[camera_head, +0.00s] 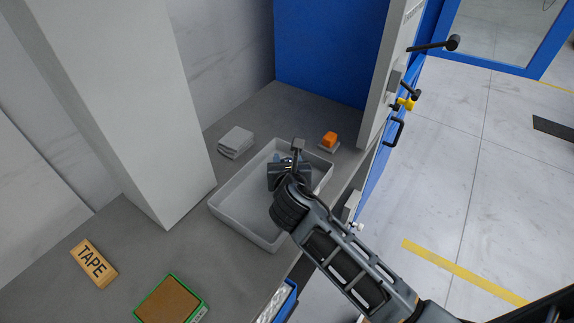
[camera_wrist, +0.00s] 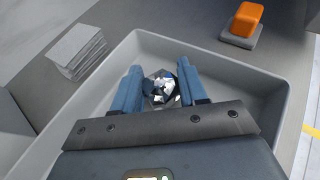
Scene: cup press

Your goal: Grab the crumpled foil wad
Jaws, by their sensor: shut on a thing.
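The crumpled foil wad (camera_wrist: 161,88) shows in the wrist view as a small faceted lump of silver, white and dark patches. It is between the two blue fingers of my gripper (camera_wrist: 160,84), which is shut on it. The wad and fingers are inside a grey tray (camera_wrist: 240,62), towards its far end. In the head view my gripper (camera_head: 287,160) reaches down into the tray (camera_head: 228,212), and my wrist hides most of the fingers. I cannot make out the wad clearly there. Whether the wad touches the tray floor is unclear.
A stack of grey-white cloths or sheets (camera_head: 236,142) lies left of the tray. An orange block (camera_head: 330,138) on a grey base stands behind it at right. A TAPE block (camera_head: 93,263) and a green-edged brown board (camera_head: 170,302) lie at front left. A grey-white pillar (camera_head: 125,100) stands left.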

